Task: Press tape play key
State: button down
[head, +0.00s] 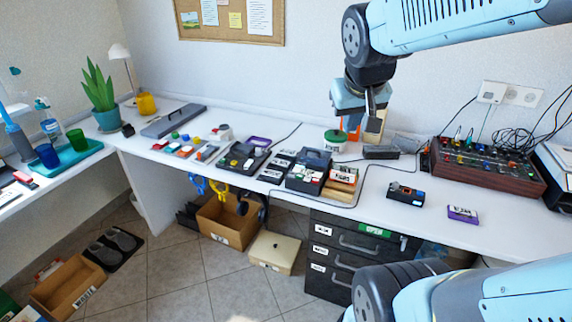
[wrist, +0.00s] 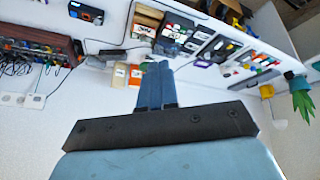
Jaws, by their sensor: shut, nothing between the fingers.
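A dark box-shaped device (head: 309,166) with a row of small coloured keys along its front stands on the white desk; it looks like the tape player. It also shows in the wrist view (wrist: 174,32). The labels on its keys are too small to read. My gripper (head: 371,122) is shut and empty, held in the air above the back of the desk, to the right of this device and apart from it. In the wrist view its two fingers (wrist: 155,66) lie together.
Labelled cases (head: 342,179) sit right of the device, and black cassette-like cases (head: 277,167) left of it. A small black unit (head: 405,194), a purple-edged box (head: 463,214) and a wooden mixer (head: 487,166) with cables stand further right. Drawers (head: 345,258) are below. Bare desk lies front right.

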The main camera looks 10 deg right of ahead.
jog(key=w+d+f, duration=0.1)
jog(key=w+f, duration=0.3)
jog(key=w, duration=0.3)
jog(key=w+d+f, duration=0.1)
jog(key=w+f, duration=0.4)
jog(key=w, duration=0.3)
jog(key=m+t+y, duration=0.2)
jog(key=y, duration=0.4)
send_over(302, 176)
notch_tip(302, 176, down, 14)
jog(key=shift+f, duration=0.15)
jog(key=shift+f, duration=4.35)
jog(key=shift+s+f, duration=0.15)
jog(key=shift+f, duration=0.6)
jog(key=shift+r, duration=0.85)
